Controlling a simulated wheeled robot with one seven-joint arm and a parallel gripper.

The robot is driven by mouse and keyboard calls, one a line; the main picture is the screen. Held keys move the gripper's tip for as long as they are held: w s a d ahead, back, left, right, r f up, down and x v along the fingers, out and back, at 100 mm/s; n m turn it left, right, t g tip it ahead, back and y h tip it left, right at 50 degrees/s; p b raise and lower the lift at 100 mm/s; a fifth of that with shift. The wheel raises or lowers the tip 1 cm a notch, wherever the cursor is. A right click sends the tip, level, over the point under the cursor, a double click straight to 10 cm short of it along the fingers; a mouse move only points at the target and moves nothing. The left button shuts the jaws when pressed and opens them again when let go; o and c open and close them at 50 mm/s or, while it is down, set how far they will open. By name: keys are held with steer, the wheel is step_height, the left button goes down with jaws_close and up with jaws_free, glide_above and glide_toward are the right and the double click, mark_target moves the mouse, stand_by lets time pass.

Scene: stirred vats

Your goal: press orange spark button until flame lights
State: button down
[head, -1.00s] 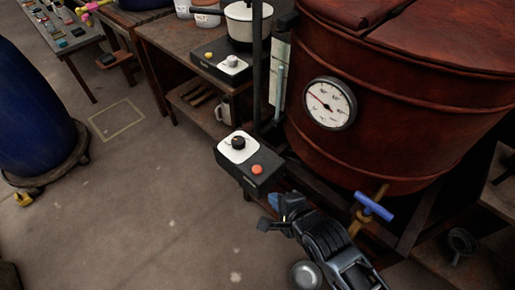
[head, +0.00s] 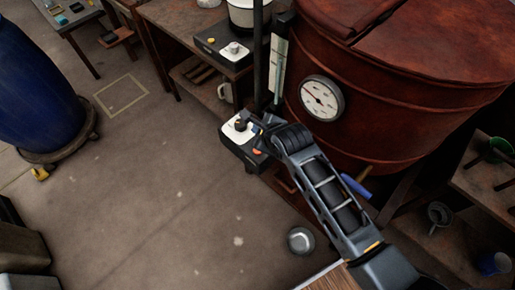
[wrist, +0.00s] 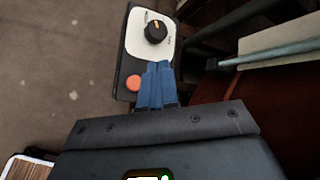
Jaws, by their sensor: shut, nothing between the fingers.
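The orange spark button (head: 257,152) is on a dark control box (head: 235,150) beside the red vat; it also shows in the wrist view (wrist: 133,83). A black knob (wrist: 156,31) on a white plate sits on the same box. My gripper (head: 258,124) is over the box, its blue fingers (wrist: 157,68) shut and empty. The space under the vat is mostly hidden by my arm and shadow.
The big red vat (head: 400,90) with its dial gauge (head: 321,98) stands close to the right of the box. A blue-handled tap (head: 355,187) sits below it, beside my arm. A dark post (head: 258,60) rises behind the box.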

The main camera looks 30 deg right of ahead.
steer(key=b, duration=0.6)
glide_above(258, 152)
step_height(258, 152, down, 7)
steer(key=shift+s+r, duration=0.1)
steer(key=shift+r, duration=0.1)
steer(key=shift+f+b, duration=0.6)
steer(key=shift+f, duration=0.45)
stand_by(0.7)
steer(key=shift+f, duration=0.4)
steer(key=shift+f+b, duration=0.4)
steer(key=shift+f, duration=0.05)
stand_by(0.8)
steer(key=shift+r, duration=0.15)
steer(key=shift+r+p, duration=0.75)
steer(key=shift+p, duration=0.1)
steer(key=shift+r+p, duration=2.25)
steer(key=shift+r, duration=0.2)
